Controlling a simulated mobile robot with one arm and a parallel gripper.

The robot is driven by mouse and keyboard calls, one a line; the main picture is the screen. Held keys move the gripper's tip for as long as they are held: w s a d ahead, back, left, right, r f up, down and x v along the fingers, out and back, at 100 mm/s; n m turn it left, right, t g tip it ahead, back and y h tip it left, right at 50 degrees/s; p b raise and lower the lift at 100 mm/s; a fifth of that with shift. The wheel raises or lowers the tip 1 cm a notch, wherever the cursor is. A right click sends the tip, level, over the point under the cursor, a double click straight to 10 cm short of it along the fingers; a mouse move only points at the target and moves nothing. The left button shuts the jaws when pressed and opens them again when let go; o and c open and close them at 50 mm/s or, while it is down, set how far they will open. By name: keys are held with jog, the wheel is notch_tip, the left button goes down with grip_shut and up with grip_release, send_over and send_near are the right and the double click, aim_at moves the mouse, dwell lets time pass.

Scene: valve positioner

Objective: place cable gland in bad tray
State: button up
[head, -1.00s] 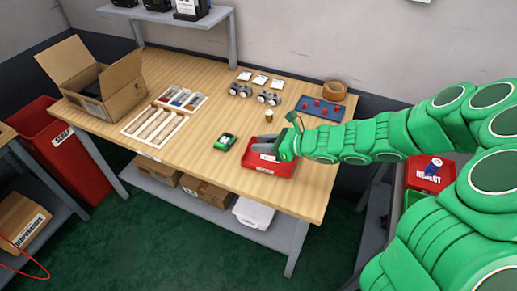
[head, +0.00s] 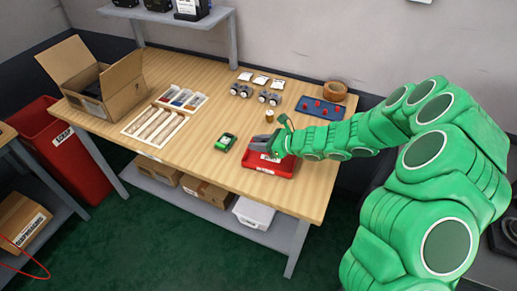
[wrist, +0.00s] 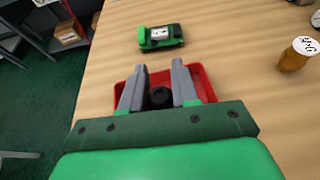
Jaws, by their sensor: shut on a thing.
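My gripper (head: 264,143) is over the red tray (head: 268,172) at the table's front right. In the wrist view its two grey fingers (wrist: 157,72) stand apart with a dark round part, seemingly the cable gland (wrist: 160,97), between them. The gripper is shut on this part. The red tray (wrist: 203,82) shows behind and around the fingers in the wrist view. The tray has a white label on its front that I cannot read. Whether the gland touches the tray floor is hidden.
A green device (head: 225,142) lies just left of the tray. A small amber jar (head: 269,116) stands behind. A blue mat (head: 320,109) with red parts, a parts organizer (head: 165,112) and an open cardboard box (head: 103,88) are also on the table. Bare wood lies left of the green device.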

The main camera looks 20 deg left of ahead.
aim_at(259, 154)
jog(key=shift+a+f, duration=0.1)
jog(key=shift+f, duration=1.5)
jog(key=o, duration=1)
jog(key=shift+f, duration=0.1)
jog(key=shift+w+d, duration=0.1)
jog(key=shift+d, duration=0.1)
jog(key=shift+r+v, duration=0.2)
jog(key=shift+v, duration=5.65)
